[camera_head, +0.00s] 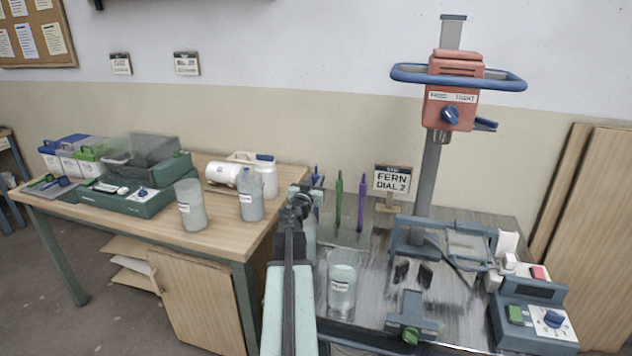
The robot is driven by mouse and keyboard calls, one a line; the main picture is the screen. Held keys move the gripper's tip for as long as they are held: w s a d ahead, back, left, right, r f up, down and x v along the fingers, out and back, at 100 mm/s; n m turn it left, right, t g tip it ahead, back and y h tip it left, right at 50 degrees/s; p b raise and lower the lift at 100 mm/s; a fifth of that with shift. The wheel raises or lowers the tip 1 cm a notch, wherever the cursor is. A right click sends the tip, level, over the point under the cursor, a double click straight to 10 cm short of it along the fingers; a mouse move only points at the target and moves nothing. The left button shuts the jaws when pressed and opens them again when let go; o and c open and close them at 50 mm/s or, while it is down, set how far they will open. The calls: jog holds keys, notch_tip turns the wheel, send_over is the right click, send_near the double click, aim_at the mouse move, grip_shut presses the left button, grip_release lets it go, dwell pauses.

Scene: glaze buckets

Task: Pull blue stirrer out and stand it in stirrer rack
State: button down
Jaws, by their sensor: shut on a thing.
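My gripper (303,192) is at the right end of the wooden table, seen from behind along my arm. It is shut on the blue stirrer (317,188), whose upper part shows upright just right of the jaws. The stirrer's lower end is hidden by my arm and a pale translucent bucket (310,245) close by, so I cannot tell whether it is still inside a bucket. A green stirrer (339,198) and a purple stirrer (362,204) stand upright to the right, at the back of the metal table. The stirrer rack itself is hard to make out there.
A translucent bucket (342,285) stands at the metal table's front left. A "FERN DIAL 2" sign (392,180) and a tall mixer stand (430,185) are to the right.

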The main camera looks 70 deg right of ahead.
jog(key=shift+f, duration=0.3)
jog(key=shift+w, duration=0.1)
dwell(0.5)
jog(key=c, duration=1.1)
grip_release()
jog(key=shift+c, duration=0.2)
jog(key=shift+o, duration=0.7)
jog(key=shift+a, duration=0.15)
jog(key=a, duration=0.7)
jog(key=shift+s+a+b, duration=0.3)
jog(key=shift+a+b, duration=0.05)
